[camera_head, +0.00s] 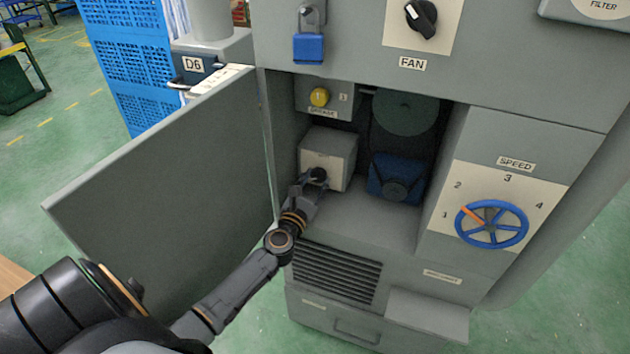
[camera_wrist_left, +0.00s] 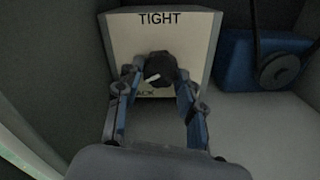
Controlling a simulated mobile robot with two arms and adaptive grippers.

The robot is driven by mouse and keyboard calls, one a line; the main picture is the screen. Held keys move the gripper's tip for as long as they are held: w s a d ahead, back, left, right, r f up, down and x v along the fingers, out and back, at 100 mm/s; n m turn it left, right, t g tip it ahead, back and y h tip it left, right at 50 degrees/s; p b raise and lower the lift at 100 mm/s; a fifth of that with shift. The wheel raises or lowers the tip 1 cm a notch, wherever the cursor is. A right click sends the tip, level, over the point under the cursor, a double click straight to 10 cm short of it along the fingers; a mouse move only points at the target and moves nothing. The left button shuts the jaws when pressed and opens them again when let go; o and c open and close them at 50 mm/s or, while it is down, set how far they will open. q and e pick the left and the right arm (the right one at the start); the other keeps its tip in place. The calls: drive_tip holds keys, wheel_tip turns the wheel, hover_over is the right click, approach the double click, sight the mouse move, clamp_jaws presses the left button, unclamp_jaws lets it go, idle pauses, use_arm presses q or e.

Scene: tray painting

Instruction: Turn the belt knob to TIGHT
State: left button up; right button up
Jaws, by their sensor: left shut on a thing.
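The belt knob (camera_wrist_left: 160,67) is a round black knob on the front of a light grey box (camera_head: 328,153) inside the open cabinet. In the left wrist view its white pointer mark points left and slightly down. The word TIGHT (camera_wrist_left: 159,18) is printed above the knob. A lower label is partly hidden by my fingers, with only "ACK" readable. My left gripper (camera_head: 313,186) is at the knob (camera_head: 318,174), with one finger on each side, shut on it. My right gripper is not in view.
The grey cabinet door (camera_head: 165,180) stands open on the left, close to my left arm. A blue motor-like unit (camera_head: 392,178) sits right of the box. A yellow knob (camera_head: 319,97) is above it. A blue speed handwheel (camera_head: 491,224) is on the right panel.

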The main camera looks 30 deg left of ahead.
use_arm(q)
drive_tip(key=m+p, duration=0.2)
drive_tip(key=m, duration=0.4)
drive_tip(key=shift+r, duration=0.1)
drive_tip(key=m+p, duration=0.2)
drive_tip(key=m, duration=0.3)
drive_tip(key=shift+m, duration=0.3)
drive_tip(key=m+p, duration=0.2)
drive_tip(key=m, duration=0.4)
drive_tip(key=m+p, duration=0.1)
drive_tip(key=m, duration=0.4)
drive_tip(key=shift+p, duration=0.3)
drive_tip(key=shift+m, duration=0.3)
drive_tip(key=o, duration=1.2)
